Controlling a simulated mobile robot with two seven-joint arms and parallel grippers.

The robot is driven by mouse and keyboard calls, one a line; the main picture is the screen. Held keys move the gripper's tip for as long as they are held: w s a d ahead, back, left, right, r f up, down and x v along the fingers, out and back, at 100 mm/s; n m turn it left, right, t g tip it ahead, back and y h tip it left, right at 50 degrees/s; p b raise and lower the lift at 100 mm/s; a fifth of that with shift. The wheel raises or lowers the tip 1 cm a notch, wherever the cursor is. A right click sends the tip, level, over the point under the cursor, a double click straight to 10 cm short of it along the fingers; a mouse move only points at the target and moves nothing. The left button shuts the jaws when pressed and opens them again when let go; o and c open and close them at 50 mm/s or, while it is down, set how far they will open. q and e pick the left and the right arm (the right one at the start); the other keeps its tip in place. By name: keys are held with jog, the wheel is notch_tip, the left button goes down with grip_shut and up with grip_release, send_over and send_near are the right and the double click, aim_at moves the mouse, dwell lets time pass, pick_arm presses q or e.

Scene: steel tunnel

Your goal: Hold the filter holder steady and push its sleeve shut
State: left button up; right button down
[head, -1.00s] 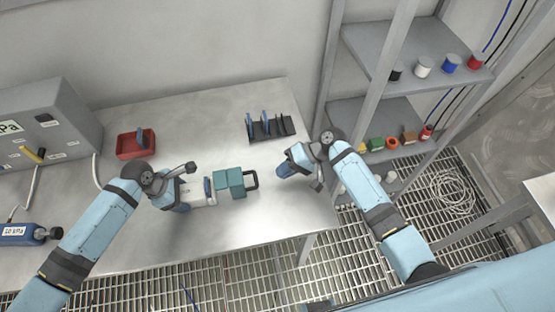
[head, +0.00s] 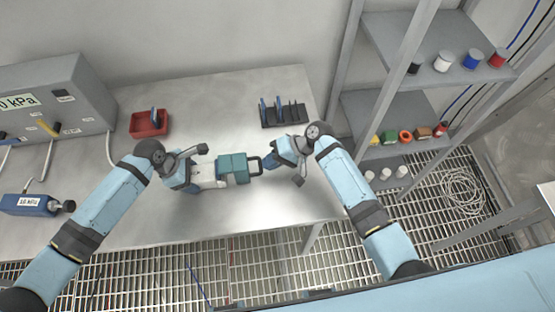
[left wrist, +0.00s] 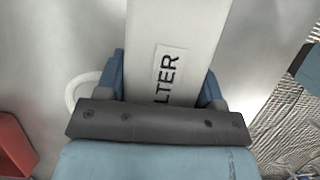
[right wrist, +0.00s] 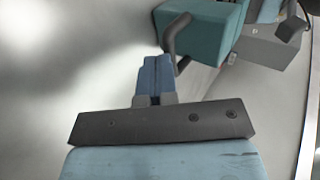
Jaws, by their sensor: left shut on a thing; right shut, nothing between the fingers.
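The filter holder (head: 208,184) has a pale body with a teal sleeve (head: 233,169) at its right end and a dark loop handle (head: 256,166) on the sleeve. My left gripper (head: 194,184) is shut on the pale body. The left wrist view shows the body, labelled "LTER" (left wrist: 168,65), between its fingers (left wrist: 165,88). My right gripper (head: 270,162) is shut and empty, just right of the handle. In the right wrist view its closed fingertips (right wrist: 155,62) are close beside the handle (right wrist: 171,38); contact cannot be told. The sleeve (right wrist: 205,30) lies beyond.
A red tray (head: 150,128) with a blue piece is at the back left of the steel table (head: 200,105). A dark rack (head: 284,116) with upright plates stands behind the right gripper. A gauge box (head: 60,95) is at left and shelves (head: 440,55) with small items at right.

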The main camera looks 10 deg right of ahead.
aim_at(260, 165)
jog(key=shift+a, duration=1.55)
pick_arm(q)
jog(key=shift+s+d, duration=0.1)
pick_arm(e)
jog(key=d, duration=0.5)
jog(key=shift+f, duration=0.2)
jog(key=v, duration=0.9)
jog(key=shift+r, duration=0.25)
pick_arm(q)
jog(key=o, duration=1.1)
